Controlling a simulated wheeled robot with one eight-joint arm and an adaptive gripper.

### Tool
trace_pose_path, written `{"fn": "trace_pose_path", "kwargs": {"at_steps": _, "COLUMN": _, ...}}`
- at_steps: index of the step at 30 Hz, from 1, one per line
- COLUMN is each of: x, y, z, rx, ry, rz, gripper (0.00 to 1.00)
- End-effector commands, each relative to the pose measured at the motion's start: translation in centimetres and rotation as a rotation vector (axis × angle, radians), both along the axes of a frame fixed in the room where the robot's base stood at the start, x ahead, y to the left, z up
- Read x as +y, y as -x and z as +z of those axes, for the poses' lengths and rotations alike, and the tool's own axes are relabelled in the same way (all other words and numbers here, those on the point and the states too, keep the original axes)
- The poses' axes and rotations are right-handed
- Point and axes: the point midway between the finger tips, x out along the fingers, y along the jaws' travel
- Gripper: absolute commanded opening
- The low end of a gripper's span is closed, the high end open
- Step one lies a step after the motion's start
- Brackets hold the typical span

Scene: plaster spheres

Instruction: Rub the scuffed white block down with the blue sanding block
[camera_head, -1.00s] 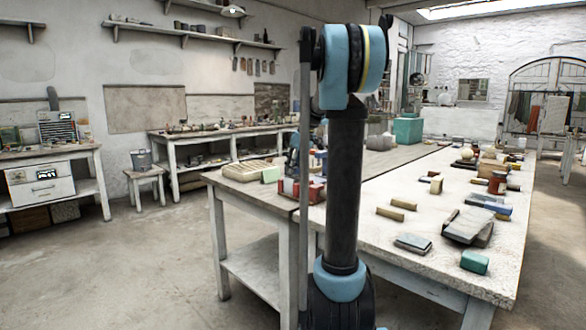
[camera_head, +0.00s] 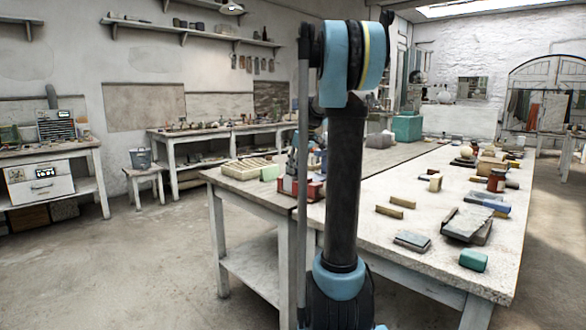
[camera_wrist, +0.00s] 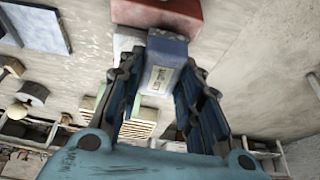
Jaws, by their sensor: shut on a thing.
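My gripper (camera_wrist: 160,92) shows in the wrist view with its two dark blue fingers closed on the sides of the blue sanding block (camera_wrist: 168,51), which has a pale printed label. A white block (camera_wrist: 127,40) shows just left of the held block, partly hidden by it and the left finger; I cannot tell whether they touch. A red fixture (camera_wrist: 165,12) lies directly beyond both. In the head view the red fixture (camera_head: 312,190) stands near the table's left side, and my column hides much of my gripper and the blocks.
The long worktable (camera_head: 365,225) holds two tan bars (camera_head: 396,207), grey pads (camera_head: 466,224) and a green block (camera_head: 473,260) to the right. The floor at left is open.

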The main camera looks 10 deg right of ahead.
Motion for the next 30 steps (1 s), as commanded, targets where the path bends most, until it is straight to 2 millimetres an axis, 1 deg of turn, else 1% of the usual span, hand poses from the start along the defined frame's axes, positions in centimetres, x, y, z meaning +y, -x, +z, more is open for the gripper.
{"fn": "trace_pose_path", "kwargs": {"at_steps": 8, "x": -0.5, "y": 0.8, "z": -0.2, "rx": 0.000, "ry": 0.000, "rz": 0.001, "gripper": 0.06}}
{"fn": "trace_pose_path", "kwargs": {"at_steps": 18, "x": 0.5, "y": -0.6, "z": -0.3, "rx": 0.000, "ry": 0.000, "rz": 0.001, "gripper": 0.06}}
{"fn": "trace_pose_path", "kwargs": {"at_steps": 26, "x": 0.9, "y": -1.1, "z": -0.4, "rx": 0.000, "ry": 0.000, "rz": 0.002, "gripper": 0.06}}
{"fn": "trace_pose_path", "kwargs": {"at_steps": 30, "x": 1.4, "y": -1.8, "z": -0.4, "rx": 0.000, "ry": 0.000, "rz": 0.002, "gripper": 0.06}}
